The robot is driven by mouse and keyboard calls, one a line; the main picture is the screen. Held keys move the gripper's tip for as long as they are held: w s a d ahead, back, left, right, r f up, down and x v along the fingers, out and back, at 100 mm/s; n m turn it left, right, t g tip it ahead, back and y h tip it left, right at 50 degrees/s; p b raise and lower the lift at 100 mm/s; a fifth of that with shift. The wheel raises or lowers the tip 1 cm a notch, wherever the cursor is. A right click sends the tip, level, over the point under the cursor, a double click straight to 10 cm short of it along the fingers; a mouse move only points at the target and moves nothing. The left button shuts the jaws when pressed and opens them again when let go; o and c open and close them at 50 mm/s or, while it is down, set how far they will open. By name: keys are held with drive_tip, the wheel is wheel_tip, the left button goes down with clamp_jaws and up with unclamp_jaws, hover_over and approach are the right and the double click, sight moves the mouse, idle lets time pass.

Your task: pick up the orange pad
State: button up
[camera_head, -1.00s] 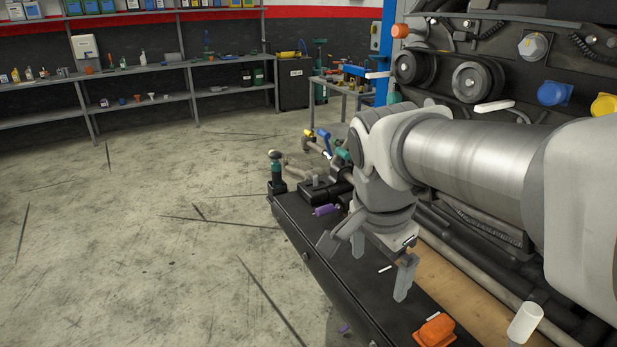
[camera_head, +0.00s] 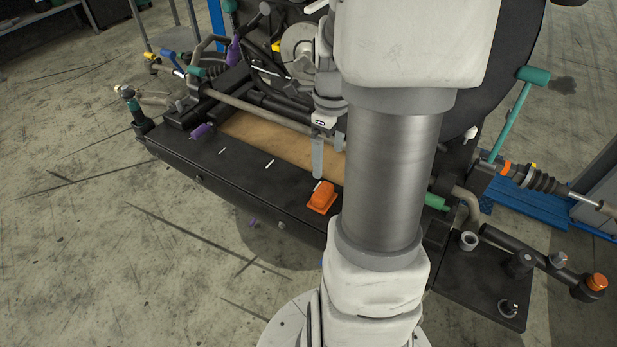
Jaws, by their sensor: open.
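The orange pad (camera_head: 321,198) is a small, chunky orange piece lying on the black ledge (camera_head: 235,177) at the front of the engine assembly, just left of my arm. My gripper (camera_head: 326,160) is above and slightly behind the pad in the picture. The gap between the finger and the pad is hard to judge.
A tan board (camera_head: 270,142) lies behind the ledge. A purple piece (camera_head: 201,131) lies at the ledge's left. A teal hammer-shaped tool (camera_head: 520,105) stands at the right, near a blue lift base (camera_head: 540,197). Open concrete floor (camera_head: 90,240) lies at the left.

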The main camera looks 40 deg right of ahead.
wheel_tip(320, 180, down, 8)
drive_tip(key=shift+f, duration=0.25)
drive_tip(key=shift+w+a+f+p, duration=0.1)
drive_tip(key=shift+w+f+p, duration=0.05)
drive_tip(key=shift+f, duration=0.75)
drive_tip(key=shift+w+a+f+p, duration=0.1)
drive_tip(key=shift+f+p, duration=0.1)
drive_tip(key=shift+f, duration=0.7)
drive_tip(key=shift+w+f+p, duration=0.15)
drive_tip(key=shift+f, duration=0.75)
drive_tip(key=c, duration=1.2)
wheel_tip(320, 180, up, 10)
drive_tip(key=shift+r, duration=0.1)
